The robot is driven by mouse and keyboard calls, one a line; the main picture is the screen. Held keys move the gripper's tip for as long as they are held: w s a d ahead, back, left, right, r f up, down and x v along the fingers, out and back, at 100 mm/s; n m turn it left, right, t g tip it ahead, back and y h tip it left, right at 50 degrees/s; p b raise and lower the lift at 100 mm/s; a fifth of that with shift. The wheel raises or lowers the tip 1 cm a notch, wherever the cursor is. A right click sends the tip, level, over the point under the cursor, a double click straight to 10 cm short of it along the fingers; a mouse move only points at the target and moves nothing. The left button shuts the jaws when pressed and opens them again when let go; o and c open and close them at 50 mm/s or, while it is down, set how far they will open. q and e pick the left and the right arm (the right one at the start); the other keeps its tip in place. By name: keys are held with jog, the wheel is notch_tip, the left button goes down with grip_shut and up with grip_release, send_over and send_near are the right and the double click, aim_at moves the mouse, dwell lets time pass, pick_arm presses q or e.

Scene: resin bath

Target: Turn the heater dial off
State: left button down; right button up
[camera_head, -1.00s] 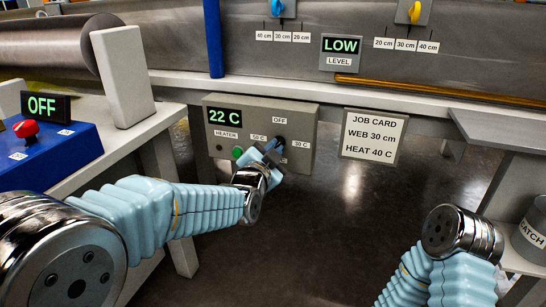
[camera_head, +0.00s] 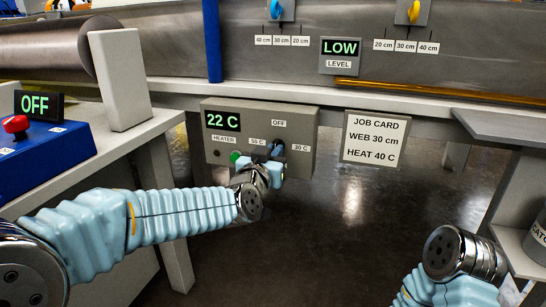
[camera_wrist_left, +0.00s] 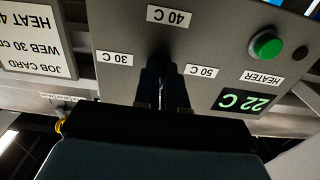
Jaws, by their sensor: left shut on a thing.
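The heater box (camera_head: 215,165) is a grey panel under the bath. Its display (camera_head: 222,120) reads 22 C, and a green button (camera_head: 236,157) sits low on its left. The dark heater dial (camera_head: 278,146) sits between the OFF, 50 C and 30 C labels. My left gripper (camera_head: 268,158) is at the panel and shut on the dial. In the left wrist view the panel appears upside down, and the left fingers (camera_wrist_left: 163,85) reach between the 30 C and 50 C labels. The fingers mostly hide the dial, so its pointing direction is unclear. My right gripper is out of view.
A job card (camera_head: 375,138) reading WEB 30 cm, HEAT 40 C hangs right of the box. A LOW level display (camera_head: 341,46) is above. A blue unit with a red button (camera_head: 16,124) stands at left. Open floor lies below the box.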

pick_arm(q)
jog(key=shift+f, duration=0.1)
dwell(0.4)
jog(key=c, duration=1.2)
grip_release()
jog(key=p+v, duration=0.2)
jog(key=v, duration=1.1)
jog(key=shift+s, duration=0.35)
jog(key=shift+a, duration=0.1)
